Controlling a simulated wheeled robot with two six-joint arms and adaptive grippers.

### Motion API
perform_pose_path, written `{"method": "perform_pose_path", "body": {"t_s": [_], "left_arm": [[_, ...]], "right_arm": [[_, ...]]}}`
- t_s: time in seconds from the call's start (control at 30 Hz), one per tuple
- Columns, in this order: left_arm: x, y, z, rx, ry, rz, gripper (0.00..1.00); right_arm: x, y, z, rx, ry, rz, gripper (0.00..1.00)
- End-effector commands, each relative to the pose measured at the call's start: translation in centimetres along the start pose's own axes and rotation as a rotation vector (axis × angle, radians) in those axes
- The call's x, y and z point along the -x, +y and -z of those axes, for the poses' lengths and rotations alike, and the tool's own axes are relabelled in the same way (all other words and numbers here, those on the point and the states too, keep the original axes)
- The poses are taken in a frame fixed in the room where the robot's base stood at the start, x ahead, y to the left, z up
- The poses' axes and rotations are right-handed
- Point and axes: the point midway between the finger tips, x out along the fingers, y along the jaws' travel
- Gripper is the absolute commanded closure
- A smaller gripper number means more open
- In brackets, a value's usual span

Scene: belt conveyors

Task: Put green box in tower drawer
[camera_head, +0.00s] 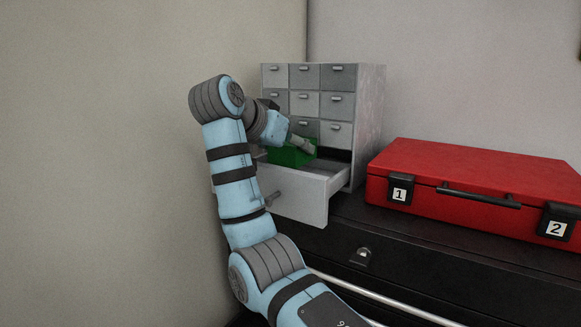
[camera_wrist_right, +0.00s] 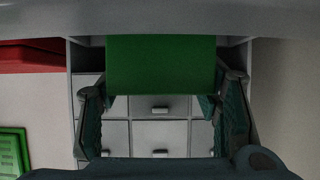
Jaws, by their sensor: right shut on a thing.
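The green box (camera_head: 291,154) is held by my right gripper (camera_head: 300,143) over the open bottom drawer (camera_head: 303,199) of the grey tower (camera_head: 367,110). The arm and gripper partly cover it. In the right wrist view the green box (camera_wrist_right: 160,65) sits between the two fingers of my right gripper (camera_wrist_right: 161,98), which is shut on it. The tower's small drawer fronts show behind it. I cannot tell whether the box touches the drawer floor. My left gripper is not in view.
A red case (camera_head: 475,185) with labels 1 and 2 lies right of the tower on a black cabinet (camera_head: 400,245). The wall is close on the left. In the right wrist view a bright green slotted object (camera_wrist_right: 12,150) shows at the left edge.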

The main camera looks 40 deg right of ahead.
Motion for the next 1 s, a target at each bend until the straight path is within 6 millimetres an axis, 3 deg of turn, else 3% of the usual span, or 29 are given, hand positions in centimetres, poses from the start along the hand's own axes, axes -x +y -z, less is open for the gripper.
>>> {"method": "perform_pose_path", "body": {"t_s": [0.03,0.1,0.3,0.8,0.83,0.93,1.0], "left_arm": [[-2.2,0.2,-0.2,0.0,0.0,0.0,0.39],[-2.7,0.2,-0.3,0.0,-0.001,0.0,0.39],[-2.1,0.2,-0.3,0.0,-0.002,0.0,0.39],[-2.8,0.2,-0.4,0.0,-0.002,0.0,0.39],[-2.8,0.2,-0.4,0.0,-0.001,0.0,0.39],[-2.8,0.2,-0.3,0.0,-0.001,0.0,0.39],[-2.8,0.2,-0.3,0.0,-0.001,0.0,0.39]], "right_arm": [[-1.1,0.0,-2.0,0.0,0.0,-0.001,0.84],[-1.4,0.1,-2.5,0.0,0.0,-0.001,0.84],[-1.1,0.1,-1.9,0.0,0.001,-0.001,0.84],[-1.7,0.1,-3.0,0.0,0.0,-0.001,0.84],[-1.7,0.1,-3.0,0.001,-0.002,-0.002,0.39],[-1.7,0.1,-3.0,0.002,-0.002,-0.002,0.23],[-1.7,0.1,-3.0,0.002,-0.002,-0.002,0.22]]}}
